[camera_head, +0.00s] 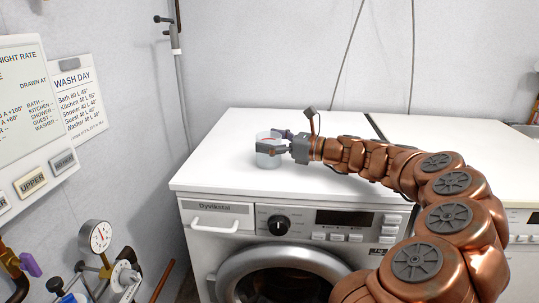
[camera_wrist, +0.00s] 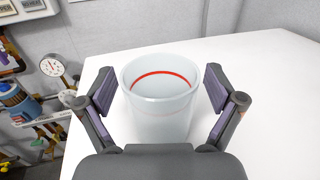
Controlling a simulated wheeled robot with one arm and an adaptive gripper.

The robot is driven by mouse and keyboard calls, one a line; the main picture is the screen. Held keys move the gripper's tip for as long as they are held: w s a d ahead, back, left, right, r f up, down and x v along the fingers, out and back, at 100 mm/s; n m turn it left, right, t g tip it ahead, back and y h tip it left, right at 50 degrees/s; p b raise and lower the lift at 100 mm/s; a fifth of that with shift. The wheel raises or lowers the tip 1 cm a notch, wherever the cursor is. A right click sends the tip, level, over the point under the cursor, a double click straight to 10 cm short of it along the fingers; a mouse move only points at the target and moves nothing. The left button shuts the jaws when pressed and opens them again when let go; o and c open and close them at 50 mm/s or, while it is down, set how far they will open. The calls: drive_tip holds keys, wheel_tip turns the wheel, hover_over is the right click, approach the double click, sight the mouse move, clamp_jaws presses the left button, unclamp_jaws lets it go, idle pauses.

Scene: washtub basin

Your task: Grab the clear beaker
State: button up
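The clear beaker (camera_head: 268,153) stands upright on the white top of the washing machine (camera_head: 224,170), toward its left part. In the wrist view the beaker (camera_wrist: 160,108) is a translucent cup with a red line around the inside near the rim. My gripper (camera_head: 272,143) reaches it from the right. In the wrist view my gripper (camera_wrist: 158,92) is open, with one finger on each side of the beaker. A gap shows between each finger pad and the beaker wall. The beaker's lower near part is hidden behind the gripper body.
The rest of the white top is clear around the beaker. A pressure gauge (camera_head: 100,236) and pipes are at the lower left by the wall. Wall signs (camera_head: 78,98) hang at the left. A second white machine (camera_head: 520,225) stands at the right.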

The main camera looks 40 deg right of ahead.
drive_tip(key=c, duration=1)
drive_tip(key=shift+r, duration=0.45)
drive_tip(key=s+a+r+p, duration=0.1)
drive_tip(key=s+r, duration=0.1)
drive_tip(key=s, duration=0.6)
drive_tip(key=s+a+r+p, duration=0.1)
drive_tip(key=s+r, duration=0.1)
drive_tip(key=s, duration=0.6)
drive_tip(key=shift+a, duration=0.15)
